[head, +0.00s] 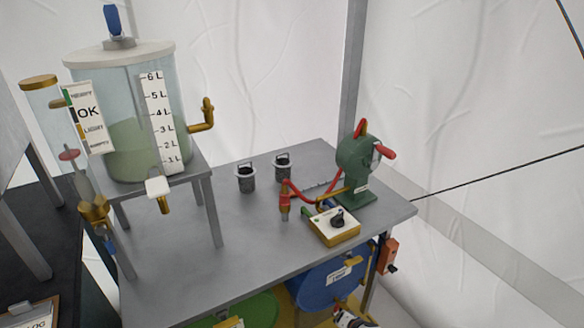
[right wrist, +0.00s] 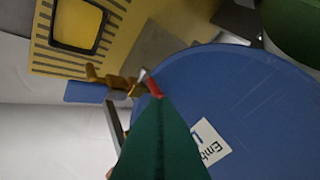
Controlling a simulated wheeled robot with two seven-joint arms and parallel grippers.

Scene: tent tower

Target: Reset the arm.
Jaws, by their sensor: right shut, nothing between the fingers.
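My right gripper (right wrist: 158,108) shows as a dark green tapered shape in the lower middle of the right wrist view. It is shut and empty. Its tip is close in the picture to a brass tap with a red part (right wrist: 133,87) by a blue drum (right wrist: 230,110); I cannot tell whether they touch. The blue drum also shows under the table in the head view (head: 318,287). A small white, red and dark shape at that view's bottom edge is too cut off to identify. My left gripper is not in view.
The grey table (head: 262,240) holds a clear tank (head: 120,120) on a stand, two dark cups, a green crank device (head: 357,165) and a switch box (head: 333,226). A green drum (head: 255,310) stands below. A yellow slatted unit (right wrist: 85,30) is near the blue drum.

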